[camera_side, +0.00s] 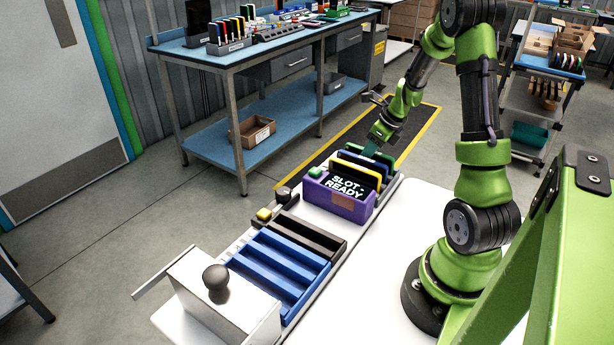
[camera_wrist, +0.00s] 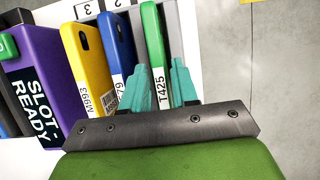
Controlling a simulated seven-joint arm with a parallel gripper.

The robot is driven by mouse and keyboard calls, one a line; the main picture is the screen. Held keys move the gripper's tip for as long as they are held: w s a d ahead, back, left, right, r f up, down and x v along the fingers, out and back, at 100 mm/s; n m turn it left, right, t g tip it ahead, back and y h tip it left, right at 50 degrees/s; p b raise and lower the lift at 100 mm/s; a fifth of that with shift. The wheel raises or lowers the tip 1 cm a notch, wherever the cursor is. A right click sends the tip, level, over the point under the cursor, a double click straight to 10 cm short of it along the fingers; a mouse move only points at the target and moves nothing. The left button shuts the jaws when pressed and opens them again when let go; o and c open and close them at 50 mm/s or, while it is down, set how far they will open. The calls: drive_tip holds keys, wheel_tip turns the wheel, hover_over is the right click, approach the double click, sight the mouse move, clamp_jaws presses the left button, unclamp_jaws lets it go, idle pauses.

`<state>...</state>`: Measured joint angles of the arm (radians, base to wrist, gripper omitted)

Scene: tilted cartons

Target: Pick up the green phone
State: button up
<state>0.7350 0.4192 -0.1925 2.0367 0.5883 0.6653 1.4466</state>
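The green phone (camera_wrist: 153,36) stands on edge at the right end of a row in the wrist view, with a white label reading T425. A blue phone (camera_wrist: 117,45) and a yellow phone (camera_wrist: 85,60) stand to its left. My gripper (camera_wrist: 162,84) has its two teal fingers apart, one on each side of the green phone's near end; contact cannot be told.
A grey divider stands just right of the green phone. Blue slotted trays (camera_side: 275,268) and a white box with a black knob (camera_side: 216,279) are nearer on the white bench. A blue-topped workbench (camera_side: 190,49) stands behind; the floor between is clear.

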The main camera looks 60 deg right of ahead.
drive_tip(key=shift+w+f, duration=0.2)
drive_tip(key=shift+f, duration=0.3)
clamp_jaws()
